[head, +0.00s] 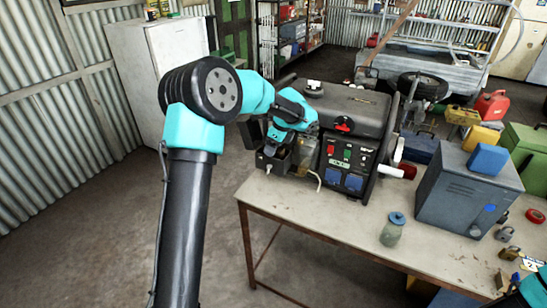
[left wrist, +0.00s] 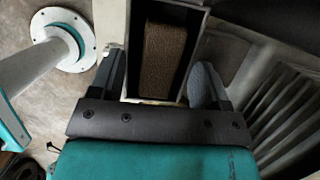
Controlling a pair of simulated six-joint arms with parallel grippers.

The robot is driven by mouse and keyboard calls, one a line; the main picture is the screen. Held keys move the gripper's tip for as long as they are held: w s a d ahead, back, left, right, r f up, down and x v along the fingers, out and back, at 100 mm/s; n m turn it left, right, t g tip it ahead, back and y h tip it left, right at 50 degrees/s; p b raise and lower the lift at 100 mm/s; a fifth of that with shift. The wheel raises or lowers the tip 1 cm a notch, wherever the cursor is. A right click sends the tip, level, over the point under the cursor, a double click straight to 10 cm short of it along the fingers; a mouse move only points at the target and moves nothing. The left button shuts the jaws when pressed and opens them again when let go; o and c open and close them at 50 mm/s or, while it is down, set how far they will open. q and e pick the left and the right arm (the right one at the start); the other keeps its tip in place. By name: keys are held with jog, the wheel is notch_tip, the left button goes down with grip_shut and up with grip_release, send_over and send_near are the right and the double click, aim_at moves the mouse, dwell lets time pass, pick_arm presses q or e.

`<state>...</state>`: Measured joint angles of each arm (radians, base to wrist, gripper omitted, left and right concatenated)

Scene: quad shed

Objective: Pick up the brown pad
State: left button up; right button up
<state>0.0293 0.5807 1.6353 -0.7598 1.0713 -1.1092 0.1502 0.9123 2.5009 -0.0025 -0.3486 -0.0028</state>
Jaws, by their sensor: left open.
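The brown pad (left wrist: 165,58) shows in the left wrist view as a rough, dark brown block inside a narrow open-topped housing (left wrist: 136,35) with thin grey walls. My left gripper (left wrist: 160,85) is open, with one finger on each side of the housing's near end. Nothing is clearly held between the fingers, and I cannot tell whether they touch the walls. In the head view my left gripper (head: 279,153) is at the left end of the black generator (head: 345,145), and I cannot make out the pad there. My right gripper is not clearly visible.
The generator stands on a worn workbench (head: 330,222). To its right are a glass jar with a blue lid (head: 393,230), a grey metal box (head: 465,195) and a blue block (head: 488,158). Part of my right arm shows at the lower right.

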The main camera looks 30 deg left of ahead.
pick_arm(q)
jog(key=shift+c, duration=0.3)
jog(key=c, duration=1.1)
jog(key=shift+c, duration=0.2)
jog(key=shift+r, duration=0.1)
notch_tip(320, 180, up, 18)
